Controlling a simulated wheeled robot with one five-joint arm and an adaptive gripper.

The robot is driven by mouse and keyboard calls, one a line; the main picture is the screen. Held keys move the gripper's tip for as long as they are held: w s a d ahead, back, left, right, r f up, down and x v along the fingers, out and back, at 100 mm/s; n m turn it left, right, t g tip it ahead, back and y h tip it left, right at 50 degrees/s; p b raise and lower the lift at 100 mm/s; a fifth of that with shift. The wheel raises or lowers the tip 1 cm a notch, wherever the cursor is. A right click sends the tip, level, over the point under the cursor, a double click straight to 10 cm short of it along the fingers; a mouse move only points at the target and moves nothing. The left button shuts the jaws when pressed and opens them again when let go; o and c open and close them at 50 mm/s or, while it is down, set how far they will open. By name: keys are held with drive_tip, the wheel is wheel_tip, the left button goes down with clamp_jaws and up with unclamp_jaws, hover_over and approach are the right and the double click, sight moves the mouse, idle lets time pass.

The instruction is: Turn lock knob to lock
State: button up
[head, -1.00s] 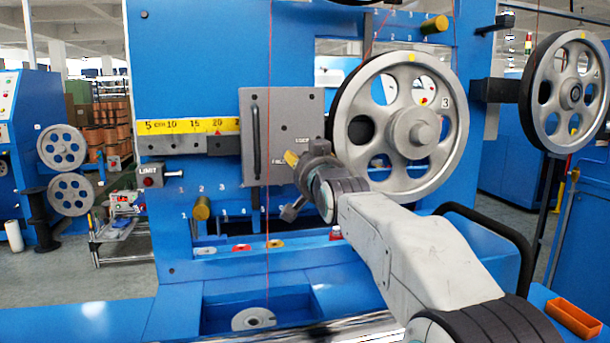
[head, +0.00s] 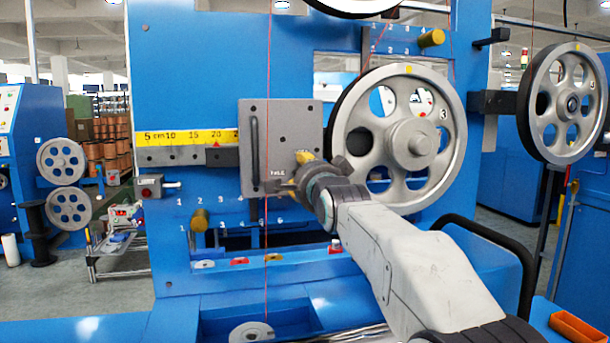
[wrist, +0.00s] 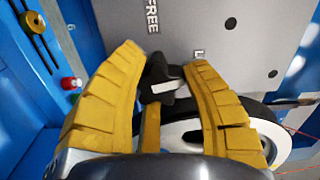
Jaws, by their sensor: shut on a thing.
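The lock knob (wrist: 158,78) is dark with lobes and a white pointer bar. It sits on the grey plate (head: 292,122) of the blue machine. The white bar lies roughly crosswise between the fingers. The word FREE (wrist: 151,14) is printed above the knob, and a partly hidden label starting with L (wrist: 199,54) is to its right. In the head view my gripper (head: 296,172) is against the plate's lower right and hides the knob.
A large spoked pulley (head: 350,140) marked 3 stands just right of my gripper. A black handle (head: 255,156) is on the plate's left side, with a yellow scale (head: 175,138) further left.

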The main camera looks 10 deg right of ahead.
drive_tip(key=shift+w+a+f+m, duration=0.1)
drive_tip(key=shift+f+m, duration=0.25)
drive_tip(key=shift+m, duration=0.65)
drive_tip(key=o, duration=0.9)
drive_tip(key=shift+a, duration=0.1)
drive_tip(key=o, duration=0.3)
drive_tip(key=shift+r, duration=0.2)
drive_tip(key=shift+s, duration=6)
